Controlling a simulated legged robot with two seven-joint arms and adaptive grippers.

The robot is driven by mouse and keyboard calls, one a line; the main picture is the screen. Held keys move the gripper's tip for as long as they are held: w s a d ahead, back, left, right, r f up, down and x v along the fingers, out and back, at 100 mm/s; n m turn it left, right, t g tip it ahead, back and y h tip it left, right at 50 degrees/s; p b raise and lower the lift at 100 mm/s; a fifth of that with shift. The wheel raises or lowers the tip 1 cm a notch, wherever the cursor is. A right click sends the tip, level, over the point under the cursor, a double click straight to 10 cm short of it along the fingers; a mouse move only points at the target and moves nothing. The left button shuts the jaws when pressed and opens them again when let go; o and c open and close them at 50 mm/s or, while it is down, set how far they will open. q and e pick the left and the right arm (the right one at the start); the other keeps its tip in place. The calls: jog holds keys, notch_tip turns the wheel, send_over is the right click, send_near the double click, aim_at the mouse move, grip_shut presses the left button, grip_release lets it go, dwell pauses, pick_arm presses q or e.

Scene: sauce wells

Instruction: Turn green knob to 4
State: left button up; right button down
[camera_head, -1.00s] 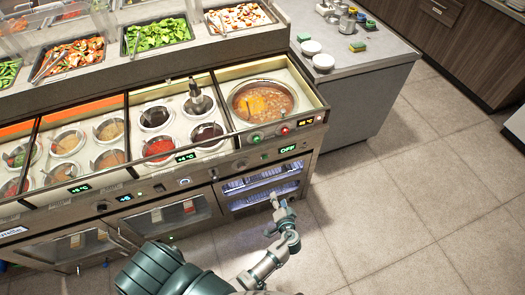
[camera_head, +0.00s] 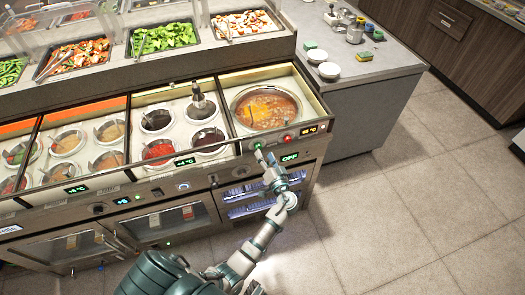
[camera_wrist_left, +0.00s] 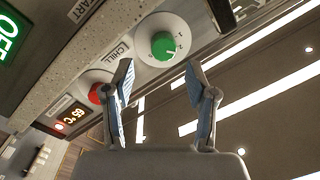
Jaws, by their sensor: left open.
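The green knob (camera_wrist_left: 163,45) sits on a pale round dial with small numbers beside it, in the left wrist view. In the head view the green knob (camera_head: 257,146) is on the counter's front panel, below the soup well. My left gripper (camera_wrist_left: 158,75) is open and empty. Its two fingertips lie on either side of the knob's line in the wrist view, with a gap to the knob. In the head view my left gripper (camera_head: 265,157) is just below the knob.
A red knob (camera_wrist_left: 97,93) sits beside the green one, labelled near CHILL. A green OFF display (camera_head: 290,156) is on the panel to the right. The soup well (camera_head: 265,105) and sauce pots lie above. The floor (camera_head: 400,215) at right is clear.

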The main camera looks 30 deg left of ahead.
aim_at(260, 148)
pick_arm(q)
jog(key=x, duration=0.4)
jog(key=shift+s+a+f, duration=0.25)
jog(key=shift+a, duration=0.25)
jog(key=shift+d, duration=0.25)
jog(key=shift+c, duration=0.5)
jog(key=shift+d+r, duration=0.2)
jog(key=shift+d, duration=0.15)
grip_shut()
jog(key=shift+a, duration=0.15)
pick_arm(e)
jog(key=shift+a+f, duration=0.1)
jog(key=shift+a, duration=0.15)
